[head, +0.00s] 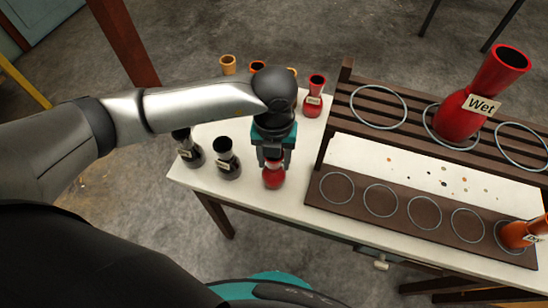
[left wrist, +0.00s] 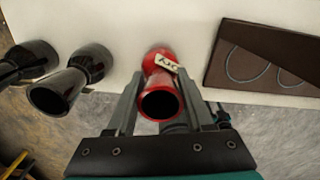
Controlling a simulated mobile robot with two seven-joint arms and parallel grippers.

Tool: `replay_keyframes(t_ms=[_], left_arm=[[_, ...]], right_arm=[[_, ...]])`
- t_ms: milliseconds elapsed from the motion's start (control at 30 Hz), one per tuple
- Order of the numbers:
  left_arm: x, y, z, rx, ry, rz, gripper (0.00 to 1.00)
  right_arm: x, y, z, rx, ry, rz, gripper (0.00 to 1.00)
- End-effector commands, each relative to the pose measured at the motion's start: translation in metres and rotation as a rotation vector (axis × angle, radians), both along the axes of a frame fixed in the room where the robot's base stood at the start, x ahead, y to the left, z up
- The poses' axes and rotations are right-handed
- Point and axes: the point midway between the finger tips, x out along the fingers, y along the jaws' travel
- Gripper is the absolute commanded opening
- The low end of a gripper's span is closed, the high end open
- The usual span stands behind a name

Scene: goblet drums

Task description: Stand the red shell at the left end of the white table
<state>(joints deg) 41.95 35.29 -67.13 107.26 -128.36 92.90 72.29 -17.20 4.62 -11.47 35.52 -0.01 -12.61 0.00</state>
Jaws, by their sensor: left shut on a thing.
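My left gripper (head: 272,158) points down over the left part of the white table (head: 330,150) and is shut on a red shell (head: 274,179). The shell is upright; its round body shows below the fingers, close to the table's front edge. In the left wrist view the shell (left wrist: 161,59) has its dark mouth toward the camera between the fingers (left wrist: 160,108), and a white label on its body. I cannot tell whether its foot touches the table. My right gripper is not in view.
Two black shells (head: 227,161) (head: 187,150) stand left of the held shell. Another red shell (head: 314,96) stands behind, with yellow (head: 228,66) and orange (head: 257,66) ones. A slatted rack (head: 345,160) with rings holds a large red shell (head: 462,112) and an orange one (head: 517,236).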

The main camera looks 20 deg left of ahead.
Motion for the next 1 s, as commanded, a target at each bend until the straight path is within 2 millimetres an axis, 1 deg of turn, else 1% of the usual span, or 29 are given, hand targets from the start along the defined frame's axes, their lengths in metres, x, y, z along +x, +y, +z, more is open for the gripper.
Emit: replay_keyframes(t_ms=[200,233,467,700,800,867,967,1000], left_arm=[[0.000,0.000,-0.004,0.000,0.000,0.000,0.00],[0.000,0.000,-0.003,0.000,0.000,0.000,0.55],[0.000,0.000,-0.003,0.000,0.000,0.000,0.81],[0.000,0.000,-0.002,0.000,0.000,0.001,0.82],[0.000,0.000,0.001,0.000,0.000,0.000,0.82],[0.001,0.000,0.008,-0.002,-0.002,0.000,0.82],[0.001,0.000,0.026,-0.001,-0.003,-0.001,0.82],[0.001,0.000,0.035,-0.001,-0.004,-0.001,0.82]], right_arm=[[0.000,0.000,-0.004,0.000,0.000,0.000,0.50],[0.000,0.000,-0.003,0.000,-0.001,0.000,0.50],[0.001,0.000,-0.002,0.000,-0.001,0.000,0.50],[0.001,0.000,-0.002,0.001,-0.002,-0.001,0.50],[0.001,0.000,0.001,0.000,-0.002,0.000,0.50],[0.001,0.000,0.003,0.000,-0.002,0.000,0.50],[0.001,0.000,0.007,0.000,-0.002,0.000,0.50],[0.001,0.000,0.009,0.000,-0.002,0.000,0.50]])
